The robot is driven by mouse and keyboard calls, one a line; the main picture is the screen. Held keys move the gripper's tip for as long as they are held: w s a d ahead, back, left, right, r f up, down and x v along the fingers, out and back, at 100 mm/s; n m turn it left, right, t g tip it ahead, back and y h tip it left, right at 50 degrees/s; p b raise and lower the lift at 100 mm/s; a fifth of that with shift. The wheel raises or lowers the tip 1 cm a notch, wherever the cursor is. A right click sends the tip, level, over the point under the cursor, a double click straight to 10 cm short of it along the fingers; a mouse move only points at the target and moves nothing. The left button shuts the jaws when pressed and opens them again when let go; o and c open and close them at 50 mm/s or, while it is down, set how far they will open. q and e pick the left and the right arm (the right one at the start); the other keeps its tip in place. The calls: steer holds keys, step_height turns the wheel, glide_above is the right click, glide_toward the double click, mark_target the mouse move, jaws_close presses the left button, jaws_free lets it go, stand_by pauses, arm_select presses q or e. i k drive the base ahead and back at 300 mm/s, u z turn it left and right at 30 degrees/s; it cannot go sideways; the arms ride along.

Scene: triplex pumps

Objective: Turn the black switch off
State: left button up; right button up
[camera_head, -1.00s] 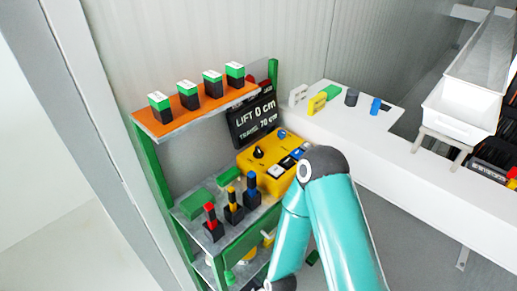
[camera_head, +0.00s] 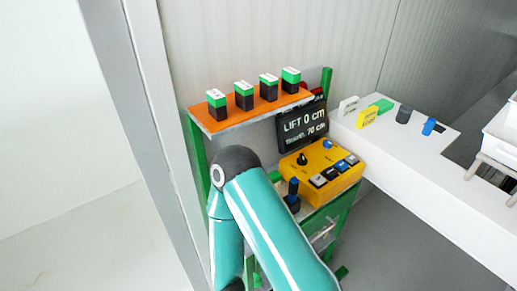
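A yellow control box (camera_head: 343,180) stands on the lower shelf of a green-framed rack. A black knob switch (camera_head: 302,159) sits on the left of its top face, next to small lettering too small to read. A blue button (camera_head: 328,144) and a row of black, white and blue buttons are also on the box. One of my teal arms is bent in front of the rack, left of the box and apart from the knob in the picture. Neither of my grippers shows in the head view.
An orange shelf (camera_head: 236,121) above holds several green-and-black blocks. A black sign (camera_head: 303,127) reads "LIFT 0 cm". A blue-and-black lever (camera_head: 293,194) stands left of the box. A white counter (camera_head: 425,178) with small coloured parts lies right. A wall post (camera_head: 153,142) stands left.

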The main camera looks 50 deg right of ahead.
mark_target(302, 160)
steer(key=u, duration=0.55)
steer(key=k, duration=1.9)
steer(key=z, duration=1.2)
steer(key=i, duration=1.15)
